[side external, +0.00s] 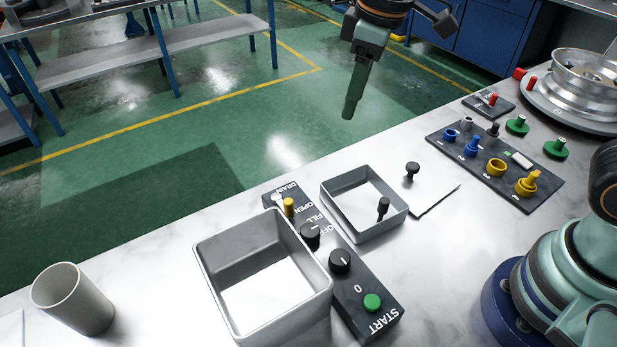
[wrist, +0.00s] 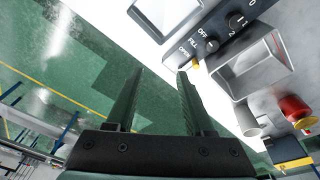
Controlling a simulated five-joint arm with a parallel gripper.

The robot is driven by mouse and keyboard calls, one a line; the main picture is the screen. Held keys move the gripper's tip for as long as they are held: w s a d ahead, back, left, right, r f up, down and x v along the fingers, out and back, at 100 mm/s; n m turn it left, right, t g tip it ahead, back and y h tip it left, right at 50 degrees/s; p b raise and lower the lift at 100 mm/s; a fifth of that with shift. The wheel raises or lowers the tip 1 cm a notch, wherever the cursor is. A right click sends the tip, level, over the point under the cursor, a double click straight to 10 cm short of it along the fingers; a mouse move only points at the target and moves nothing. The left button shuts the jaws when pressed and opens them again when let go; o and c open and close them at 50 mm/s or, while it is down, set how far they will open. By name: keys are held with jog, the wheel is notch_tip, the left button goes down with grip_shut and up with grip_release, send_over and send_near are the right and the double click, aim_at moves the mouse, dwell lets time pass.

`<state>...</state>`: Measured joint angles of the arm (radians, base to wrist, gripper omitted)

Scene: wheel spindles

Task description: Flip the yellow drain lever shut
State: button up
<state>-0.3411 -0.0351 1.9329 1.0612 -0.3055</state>
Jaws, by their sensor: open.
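The yellow drain lever (side external: 289,207) stands up from the far end of the dark control panel (side external: 352,290), by the DRAIN and OPEN lettering. In the wrist view the lever (wrist: 196,64) shows small, just right of the right fingertip. My gripper (side external: 350,112) hangs in the air, high above and beyond the panel in the side view, with nothing in it. In the wrist view my gripper (wrist: 160,75) has its two fingers spread apart. No contact with the lever shows. The lever's base is partly hidden in the side view.
Two grey open bins flank the panel, a large one (side external: 212,262) and a smaller one (side external: 338,222). Black knobs (side external: 340,261) and a green START button (side external: 372,302) sit on the panel. A grey cup (side external: 72,298) is at lower left; a peg board (side external: 470,170) is at right.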

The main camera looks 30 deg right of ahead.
jog(key=s+d+r+m+t, duration=0.2)
jog(key=s+d+m, duration=0.2)
jog(key=d, duration=0.6)
jog(key=shift+s+t, duration=0.4)
jog(key=shift+s, duration=0.25)
